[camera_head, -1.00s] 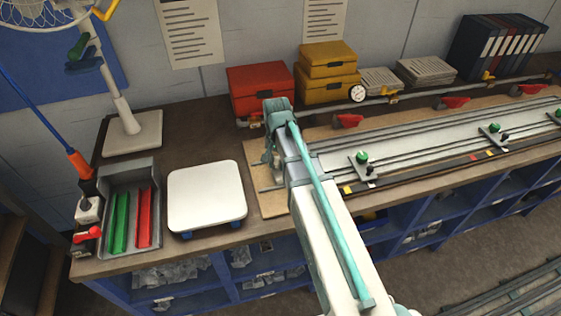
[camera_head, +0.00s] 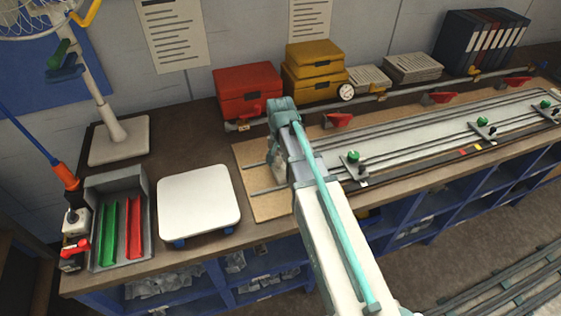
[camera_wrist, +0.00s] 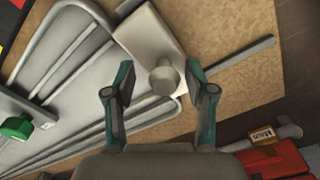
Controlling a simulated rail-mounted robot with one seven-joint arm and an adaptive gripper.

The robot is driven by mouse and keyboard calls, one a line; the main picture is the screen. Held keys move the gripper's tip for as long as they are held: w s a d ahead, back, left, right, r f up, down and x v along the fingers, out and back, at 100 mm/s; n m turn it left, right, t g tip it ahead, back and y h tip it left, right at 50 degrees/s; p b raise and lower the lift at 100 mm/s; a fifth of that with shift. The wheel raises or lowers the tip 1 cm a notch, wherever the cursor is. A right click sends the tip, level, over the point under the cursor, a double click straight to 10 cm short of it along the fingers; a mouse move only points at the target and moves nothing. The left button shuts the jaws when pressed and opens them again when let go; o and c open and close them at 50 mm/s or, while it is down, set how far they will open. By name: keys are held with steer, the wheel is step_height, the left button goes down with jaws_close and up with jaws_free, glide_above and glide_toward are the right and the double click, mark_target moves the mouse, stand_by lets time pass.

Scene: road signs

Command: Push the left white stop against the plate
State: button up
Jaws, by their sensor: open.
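The left white stop (camera_wrist: 143,38) is a pale block with a round knob (camera_wrist: 163,80). It sits across a rail near the end of the long pale plate (camera_wrist: 75,68) in the wrist view. I cannot tell whether stop and plate touch. My gripper (camera_wrist: 162,88) is open, one finger on each side of the knob with visible gaps. In the head view the plate (camera_head: 412,127) runs off to the right, and my gripper (camera_head: 277,166) is over the left end of the board. My arm hides the stop there.
Green-knobbed clamps (camera_head: 354,158) line the plate's near side, red clamps (camera_head: 338,121) its far side. A red box (camera_head: 247,92) and yellow boxes (camera_head: 314,72) stand behind. A white platform (camera_head: 199,199) and a grey tray (camera_head: 149,190) are left. The board's left end (camera_head: 264,204) is clear.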

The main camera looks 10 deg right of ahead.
step_height(320, 180, up, 12)
stand_by(0.6)
stand_by(0.4)
